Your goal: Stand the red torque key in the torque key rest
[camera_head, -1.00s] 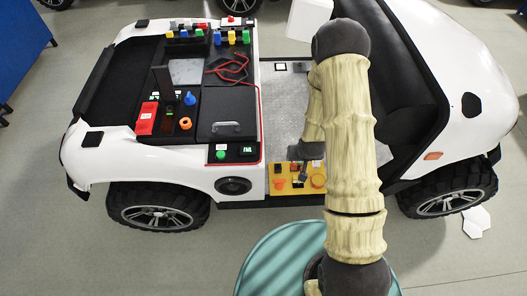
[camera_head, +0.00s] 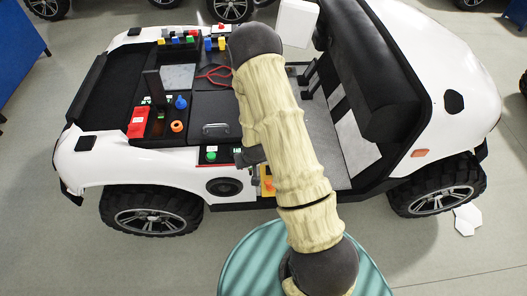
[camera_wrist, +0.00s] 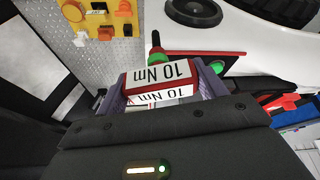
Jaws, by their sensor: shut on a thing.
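My gripper (camera_wrist: 160,88) is shut on the red torque key (camera_wrist: 132,79), a red block with white faces marked "10 Nm" in the wrist view. A thin stem with a dark end (camera_wrist: 156,40) shows beyond the block and looks to be part of the key. In the head view my gripper (camera_head: 255,165) hangs near the front edge of the black panel, left of my arm, and the key cannot be made out there. I cannot tell for sure which part is the torque key rest.
A small red-edged panel with a green button (camera_head: 211,155) lies left of my gripper. A yellow plate (camera_head: 268,187) with orange knobs is partly hidden by my arm. A red box (camera_head: 138,121), an orange ring (camera_head: 177,127) and a blue knob (camera_head: 181,102) stand on the black deck.

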